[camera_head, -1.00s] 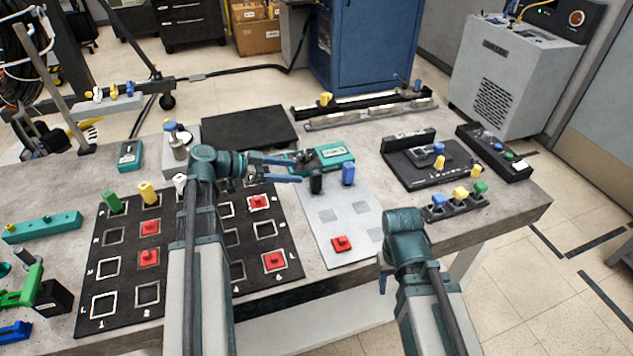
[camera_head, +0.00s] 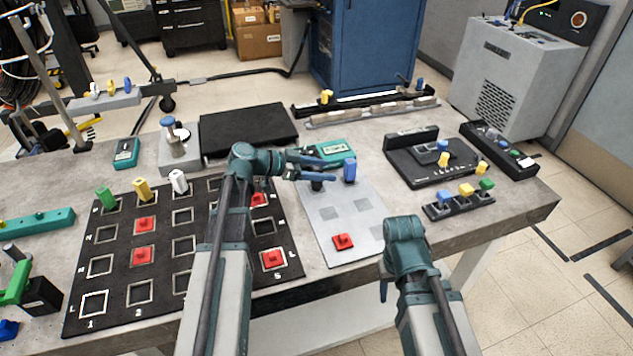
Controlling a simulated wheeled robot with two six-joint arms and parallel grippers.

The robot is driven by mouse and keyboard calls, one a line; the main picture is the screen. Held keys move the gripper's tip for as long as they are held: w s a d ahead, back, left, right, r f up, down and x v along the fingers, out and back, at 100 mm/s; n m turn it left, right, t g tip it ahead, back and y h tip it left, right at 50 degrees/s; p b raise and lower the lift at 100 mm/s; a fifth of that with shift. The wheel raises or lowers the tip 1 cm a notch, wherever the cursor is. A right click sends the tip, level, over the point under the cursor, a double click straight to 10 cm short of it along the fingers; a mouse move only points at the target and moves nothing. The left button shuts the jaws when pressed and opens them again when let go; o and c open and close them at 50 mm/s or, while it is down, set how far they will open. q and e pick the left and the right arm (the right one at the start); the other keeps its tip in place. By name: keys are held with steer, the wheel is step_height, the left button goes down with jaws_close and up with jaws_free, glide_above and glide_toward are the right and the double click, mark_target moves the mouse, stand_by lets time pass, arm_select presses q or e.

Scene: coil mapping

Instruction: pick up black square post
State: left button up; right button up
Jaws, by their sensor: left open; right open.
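The black square post (camera_head: 316,185) stands on the grey plate (camera_head: 312,228), near its far left corner. My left gripper (camera_head: 332,170) is open, its two blue fingers pointing right just above and around the top of the post. The lower finger hides part of the post, and I cannot tell whether they touch. A blue post (camera_head: 350,170) stands just right of the fingertips. My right gripper (camera_head: 384,289) is mostly hidden behind its own arm, at the near right of the plate; nothing shows in it.
A red post (camera_head: 343,241) sits on the near part of the plate. A black board (camera_head: 110,268) with marked squares holds several red, green, yellow and white posts at left. A teal meter (camera_head: 334,150) lies behind the plate. Black trays (camera_head: 425,172) stand at right.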

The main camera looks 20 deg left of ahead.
arm_select(q)
steer(key=shift+x, duration=0.8)
steer(key=shift+c, duration=0.2)
jaws_close()
steer(key=shift+r, duration=0.2)
